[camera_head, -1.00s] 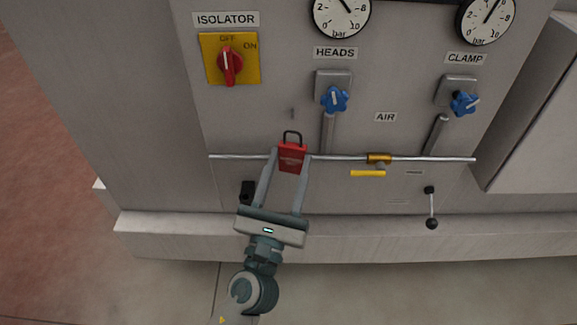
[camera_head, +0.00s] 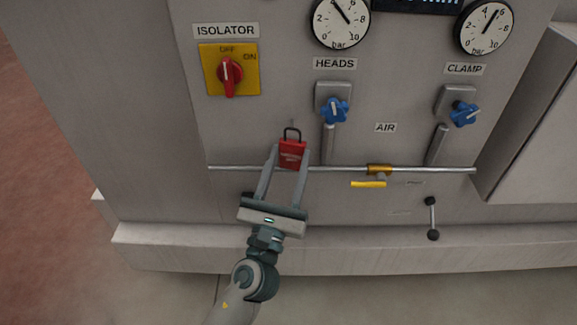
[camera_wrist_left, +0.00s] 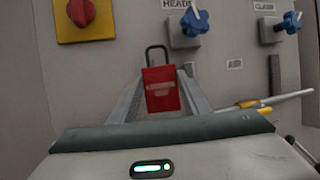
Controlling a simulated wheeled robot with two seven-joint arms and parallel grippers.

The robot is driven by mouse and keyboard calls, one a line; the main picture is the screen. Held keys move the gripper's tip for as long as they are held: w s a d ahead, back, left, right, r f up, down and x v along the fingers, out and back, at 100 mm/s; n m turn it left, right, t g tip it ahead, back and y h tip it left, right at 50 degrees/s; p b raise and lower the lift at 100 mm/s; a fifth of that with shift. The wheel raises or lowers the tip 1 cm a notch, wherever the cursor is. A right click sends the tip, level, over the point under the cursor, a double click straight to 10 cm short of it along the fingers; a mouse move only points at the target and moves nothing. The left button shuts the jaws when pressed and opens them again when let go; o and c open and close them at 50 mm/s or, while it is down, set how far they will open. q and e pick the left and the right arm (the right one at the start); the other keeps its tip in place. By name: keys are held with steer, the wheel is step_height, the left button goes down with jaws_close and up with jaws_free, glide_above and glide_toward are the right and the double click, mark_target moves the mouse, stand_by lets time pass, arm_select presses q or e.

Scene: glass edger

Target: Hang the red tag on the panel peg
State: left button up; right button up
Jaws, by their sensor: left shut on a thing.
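The red tag (camera_head: 292,154) is a small red padlock-shaped piece with a dark loop on top. It is upright between the fingertips of my left gripper (camera_head: 291,158), which is shut on its sides. The tag also shows in the left wrist view (camera_wrist_left: 161,89), its loop pointing up. I cannot tell the depth gap between loop and peg. In the wrist view the peg is not made out. My right gripper is not in view.
A horizontal metal pipe (camera_head: 340,169) with a yellow-handled valve (camera_head: 368,184) crosses the panel at tag height. The red isolator switch (camera_head: 229,76) is up left. Blue knobs (camera_head: 334,111) and gauges (camera_head: 341,20) are to the right. A ledge (camera_head: 400,252) runs along the base.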

mark_target(286, 162)
arm_select(q)
steer(key=shift+w+f+b, duration=0.1)
steer(key=shift+w+b, duration=0.25)
steer(key=shift+w, duration=1.35)
steer(key=shift+w+f+b, duration=0.3)
steer(key=shift+w+f, duration=0.15)
steer(key=shift+w, duration=0.2)
steer(key=o, duration=1.2)
steer(key=shift+s+d, duration=0.1)
